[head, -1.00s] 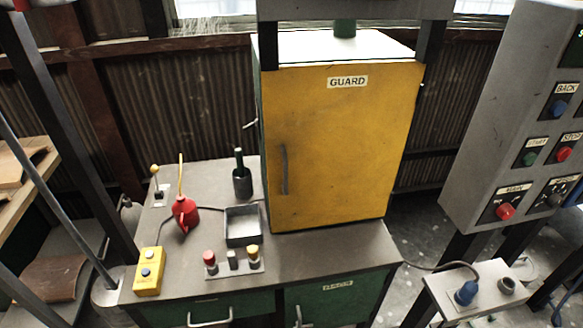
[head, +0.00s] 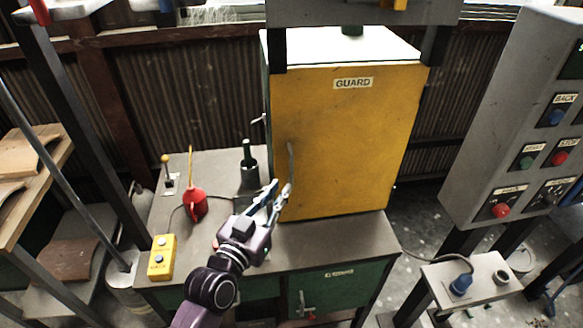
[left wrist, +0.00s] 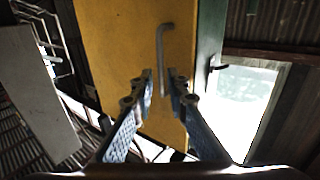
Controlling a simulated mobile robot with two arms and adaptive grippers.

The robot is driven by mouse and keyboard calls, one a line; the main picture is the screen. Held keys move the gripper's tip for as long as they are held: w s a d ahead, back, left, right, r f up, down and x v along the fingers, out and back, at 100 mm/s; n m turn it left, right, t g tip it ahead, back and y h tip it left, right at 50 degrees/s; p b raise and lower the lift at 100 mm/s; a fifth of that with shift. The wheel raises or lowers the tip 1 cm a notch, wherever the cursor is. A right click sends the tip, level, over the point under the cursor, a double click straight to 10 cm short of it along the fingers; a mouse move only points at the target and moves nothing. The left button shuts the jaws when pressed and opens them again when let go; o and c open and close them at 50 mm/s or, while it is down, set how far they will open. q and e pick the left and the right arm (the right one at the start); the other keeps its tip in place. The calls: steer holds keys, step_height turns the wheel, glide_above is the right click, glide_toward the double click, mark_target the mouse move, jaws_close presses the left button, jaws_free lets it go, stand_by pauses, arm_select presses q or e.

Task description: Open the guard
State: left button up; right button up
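The guard (head: 345,130) is a yellow door labelled GUARD on a box at the back of the workbench; it looks shut. Its grey vertical bar handle (head: 291,160) is near the door's left edge, and it also shows in the left wrist view (left wrist: 160,45). My left gripper (head: 280,192) is at the lower end of the handle. In the left wrist view its two fingers (left wrist: 163,86) are apart, one on each side of the handle in the picture. I cannot tell whether they touch it. My right gripper is not in view.
On the bench (head: 330,236) stand a red oil can (head: 195,204), a dark green bottle-like tool (head: 248,168) and a yellow button box (head: 161,258). My left arm hides part of the bench. A control panel (head: 520,120) stands at the right.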

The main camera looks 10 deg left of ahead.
mark_target(291, 172)
arm_select(q)
steer(key=w, duration=0.2)
steer(key=w+d+p, duration=0.1)
steer(key=w, duration=0.2)
steer(key=w+p, duration=0.1)
steer(key=w, duration=0.1)
steer(key=shift+w+d+r, duration=0.25)
steer(key=shift+w, duration=0.1)
steer(key=shift+c, duration=0.7)
jaws_close()
steer(key=shift+f, duration=0.1)
